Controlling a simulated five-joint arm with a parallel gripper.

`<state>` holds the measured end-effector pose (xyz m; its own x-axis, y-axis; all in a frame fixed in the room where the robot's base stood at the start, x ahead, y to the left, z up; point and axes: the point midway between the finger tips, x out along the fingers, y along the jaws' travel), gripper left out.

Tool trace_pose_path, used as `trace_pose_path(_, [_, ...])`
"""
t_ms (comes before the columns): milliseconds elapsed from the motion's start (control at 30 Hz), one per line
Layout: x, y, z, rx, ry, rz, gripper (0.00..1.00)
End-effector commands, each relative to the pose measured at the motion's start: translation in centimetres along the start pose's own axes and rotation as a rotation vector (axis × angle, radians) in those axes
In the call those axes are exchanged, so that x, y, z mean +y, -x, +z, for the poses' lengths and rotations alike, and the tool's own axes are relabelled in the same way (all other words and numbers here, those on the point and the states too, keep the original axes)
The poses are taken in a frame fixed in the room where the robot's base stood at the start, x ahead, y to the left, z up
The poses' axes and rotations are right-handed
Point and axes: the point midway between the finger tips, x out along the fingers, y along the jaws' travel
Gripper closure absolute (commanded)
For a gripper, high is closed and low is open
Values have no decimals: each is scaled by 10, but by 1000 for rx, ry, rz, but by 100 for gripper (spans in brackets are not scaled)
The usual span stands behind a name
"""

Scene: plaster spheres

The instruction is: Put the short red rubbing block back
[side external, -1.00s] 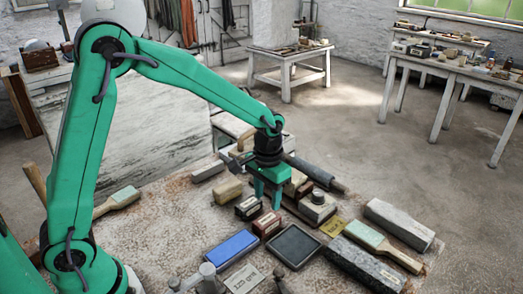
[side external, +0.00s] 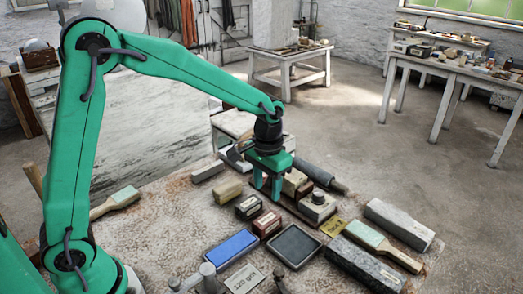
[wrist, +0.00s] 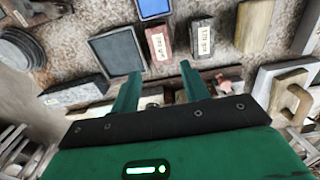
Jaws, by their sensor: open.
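A short red block with a pale label (side external: 267,224) lies on the worktop, just in front of my gripper in the side view. In the wrist view the red block (wrist: 158,42) is beyond the fingertips, roughly between their lines. My gripper (side external: 266,193) is open and empty above the worktop, fingers pointing down. Its two fingers (wrist: 161,70) stand apart in the wrist view. A dark wooden holder (side external: 288,207) with blocks on it is beside and behind the fingers, partly hidden by them.
A dark labelled block (side external: 248,207) stands close beside the red block. A dark square tray (side external: 294,246) and a blue slab (side external: 231,248) lie in front. A grey stone bar (side external: 366,266), brushes and other blocks crowd the worktop. A tan block (side external: 228,189) is at the left.

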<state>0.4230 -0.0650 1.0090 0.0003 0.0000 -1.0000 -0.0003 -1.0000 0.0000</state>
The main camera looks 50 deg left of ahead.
Motion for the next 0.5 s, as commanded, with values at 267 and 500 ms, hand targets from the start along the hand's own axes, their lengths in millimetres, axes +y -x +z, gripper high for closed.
trace_pose_path(267, [-8, 26, 15, 50, 2, 7, 55])
trace_pose_path(500, [-23, 64, 47, 136, 2, 15, 55])
